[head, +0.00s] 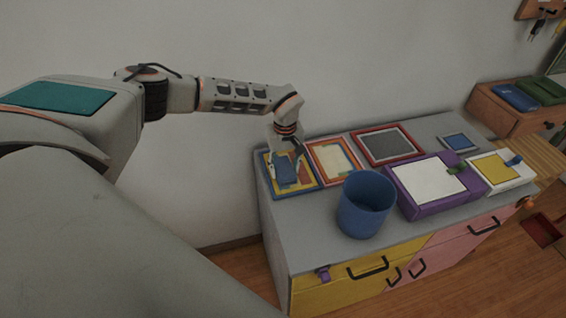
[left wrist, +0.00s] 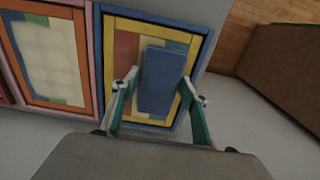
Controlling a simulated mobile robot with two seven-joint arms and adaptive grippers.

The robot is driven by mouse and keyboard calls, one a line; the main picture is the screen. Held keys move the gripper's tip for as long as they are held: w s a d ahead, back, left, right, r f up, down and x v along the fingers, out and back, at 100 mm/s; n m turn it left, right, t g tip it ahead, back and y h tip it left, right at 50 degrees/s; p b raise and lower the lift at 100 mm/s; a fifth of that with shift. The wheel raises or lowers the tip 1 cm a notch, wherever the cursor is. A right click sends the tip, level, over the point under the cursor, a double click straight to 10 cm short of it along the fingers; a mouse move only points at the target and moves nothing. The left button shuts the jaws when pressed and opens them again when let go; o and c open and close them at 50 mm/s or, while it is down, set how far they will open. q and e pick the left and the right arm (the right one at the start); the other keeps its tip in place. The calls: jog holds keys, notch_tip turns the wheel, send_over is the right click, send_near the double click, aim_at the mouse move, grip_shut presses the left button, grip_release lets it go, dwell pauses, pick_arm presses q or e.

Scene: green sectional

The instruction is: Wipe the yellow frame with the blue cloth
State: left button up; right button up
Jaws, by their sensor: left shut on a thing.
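The yellow frame (head: 309,182) lies flat at the left end of the grey dresser top, with a blue outer border. In the left wrist view the yellow frame (left wrist: 120,22) surrounds a picture with red and yellow patches. My left gripper (head: 285,161) is over this frame, pointing down, and is shut on the blue cloth (head: 286,173). In the left wrist view the folded blue cloth (left wrist: 161,80) sits between the fingers of the left gripper (left wrist: 158,95) and covers part of the picture. I cannot tell whether the cloth touches it. My right gripper is not in view.
An orange frame (head: 316,151) lies right beside it, then a red frame (head: 371,158) and a small blue frame (head: 444,142). A blue bin (head: 366,206), a purple box (head: 420,207) and a white box (head: 515,182) stand on the dresser. The wall is close behind.

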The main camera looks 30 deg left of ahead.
aim_at(281, 161)
pick_arm(q)
jog(key=shift+s+d, duration=0.2)
jog(key=shift+d, duration=0.05)
jog(key=shift+w+a+f+b, duration=0.1)
jog(key=shift+w+a+b, duration=0.35)
jog(key=shift+w+a, duration=0.35)
jog(key=shift+w+a+f+b, duration=0.1)
jog(key=shift+w+a+b, duration=0.4)
jog(key=shift+a, duration=0.4)
jog(key=shift+s+d+r+p, duration=0.1)
jog(key=shift+s+d+p, duration=0.65)
jog(key=shift+d+p, duration=0.2)
jog(key=shift+w+r, duration=0.1)
jog(key=shift+r, duration=0.1)
jog(key=shift+w+r, duration=0.1)
jog(key=shift+r, duration=4.25)
jog(key=shift+a, duration=0.1)
